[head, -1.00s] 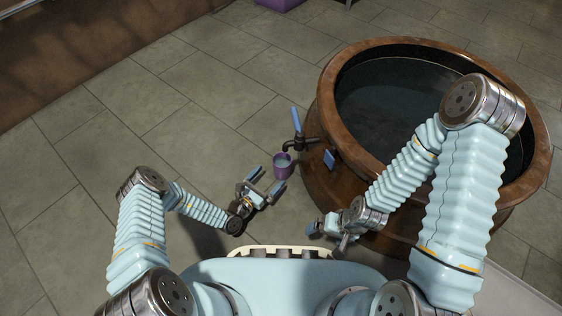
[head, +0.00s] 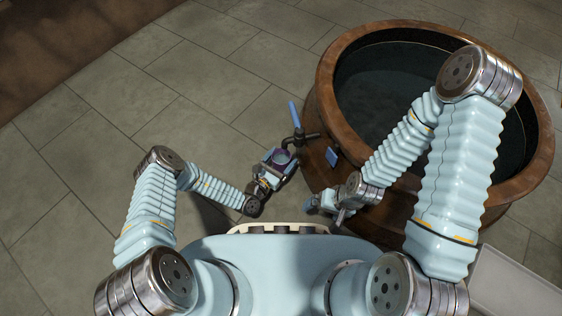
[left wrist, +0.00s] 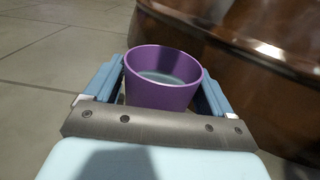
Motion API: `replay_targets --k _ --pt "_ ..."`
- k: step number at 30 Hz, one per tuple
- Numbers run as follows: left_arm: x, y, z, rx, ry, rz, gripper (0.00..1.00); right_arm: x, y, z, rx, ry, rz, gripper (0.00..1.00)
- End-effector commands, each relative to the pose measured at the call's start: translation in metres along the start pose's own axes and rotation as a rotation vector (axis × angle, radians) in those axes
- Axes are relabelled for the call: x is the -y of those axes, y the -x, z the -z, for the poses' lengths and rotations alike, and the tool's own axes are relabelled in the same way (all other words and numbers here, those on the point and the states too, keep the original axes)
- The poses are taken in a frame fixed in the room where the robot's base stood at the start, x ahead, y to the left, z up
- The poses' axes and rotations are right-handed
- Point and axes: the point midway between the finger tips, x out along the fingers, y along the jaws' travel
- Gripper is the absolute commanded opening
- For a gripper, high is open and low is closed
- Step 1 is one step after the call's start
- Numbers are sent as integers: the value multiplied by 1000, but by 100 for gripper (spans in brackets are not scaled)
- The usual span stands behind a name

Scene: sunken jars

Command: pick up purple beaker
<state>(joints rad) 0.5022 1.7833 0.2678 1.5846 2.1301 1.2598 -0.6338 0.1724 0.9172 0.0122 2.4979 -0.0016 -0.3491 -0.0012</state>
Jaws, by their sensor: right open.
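The purple beaker (head: 281,157) stands upright below the tap at the side of the copper tub. In the left wrist view the beaker (left wrist: 162,85) sits between the two blue fingers, with pale liquid or a pale bottom inside. My left gripper (head: 279,166) is around it, its fingers still wide apart. A narrow gap shows at the left finger; the right finger is very near or touching the beaker wall. My right gripper (head: 322,208) is open and empty, low beside the tub, partly hidden by its own wrist.
The large copper tub (head: 325,95) with dark water fills the right side, close to both grippers. A tap with a blue handle (head: 294,114) juts out just above the beaker. Tiled floor (head: 170,90) at left is clear.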

Motion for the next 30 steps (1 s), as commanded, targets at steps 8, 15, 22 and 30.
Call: replay_targets --k 8,15,22,30 --pt "0 0 0 0 0 0 40 0 0 0 0 0 0 99" --pt "0 0 -1 1 0 0 31 0 0 0 0 0 0 99" --pt "-2 1 -5 1 1 -1 31 1 3 0 0 0 0 99" --pt "-3 3 -23 1 2 0 31 5 12 0 3 1 0 99"
